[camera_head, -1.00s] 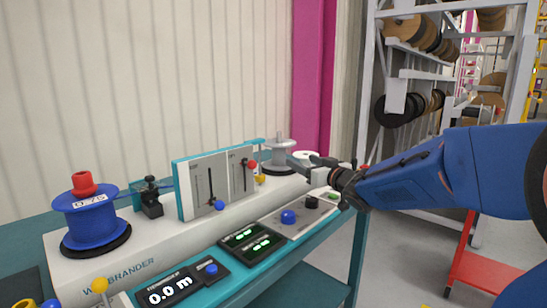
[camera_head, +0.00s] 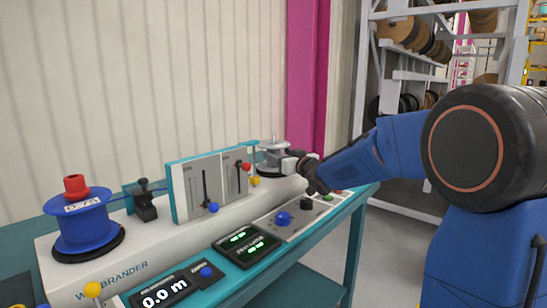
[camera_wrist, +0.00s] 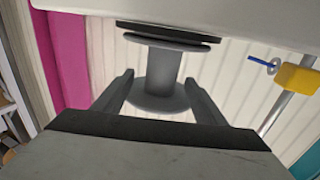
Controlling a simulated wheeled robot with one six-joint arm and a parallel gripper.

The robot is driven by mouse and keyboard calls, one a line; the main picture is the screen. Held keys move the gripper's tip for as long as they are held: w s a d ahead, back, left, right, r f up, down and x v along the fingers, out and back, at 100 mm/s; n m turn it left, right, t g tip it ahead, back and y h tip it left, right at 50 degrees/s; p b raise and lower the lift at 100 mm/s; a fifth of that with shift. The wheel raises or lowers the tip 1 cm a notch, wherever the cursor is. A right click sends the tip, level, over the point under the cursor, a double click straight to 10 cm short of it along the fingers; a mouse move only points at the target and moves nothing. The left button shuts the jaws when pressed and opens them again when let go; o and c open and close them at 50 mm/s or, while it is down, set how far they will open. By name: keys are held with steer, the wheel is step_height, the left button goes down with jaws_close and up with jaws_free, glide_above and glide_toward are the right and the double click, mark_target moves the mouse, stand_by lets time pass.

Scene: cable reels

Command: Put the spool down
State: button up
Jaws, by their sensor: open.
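A grey empty spool (camera_head: 272,156) stands at the far right end of the white machine (camera_head: 150,250). In the wrist view, which looks upside down, the spool's core (camera_wrist: 162,75) and both flanges show, with a black disc at the flange nearer the machine. My gripper (camera_head: 289,163) is at the spool's right side. In the wrist view my gripper (camera_wrist: 160,85) is open, one finger on each side of the core, with gaps between. How far the fingertips reach past the core is hard to tell.
A blue spool (camera_head: 82,225) with a red cap stands at the machine's left end. Upright panels (camera_head: 210,183) with levers stand between the spools. A yellow knob (camera_wrist: 298,77) on a rod is near the gripper. Reel shelves (camera_head: 405,60) stand behind my arm.

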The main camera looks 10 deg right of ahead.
mark_target(273, 151)
steer(key=x, duration=0.4)
steer(key=shift+w+a+f, duration=0.1)
steer(key=shift+w+a, duration=0.1)
steer(key=shift+w, duration=0.05)
steer(key=c, duration=1.4)
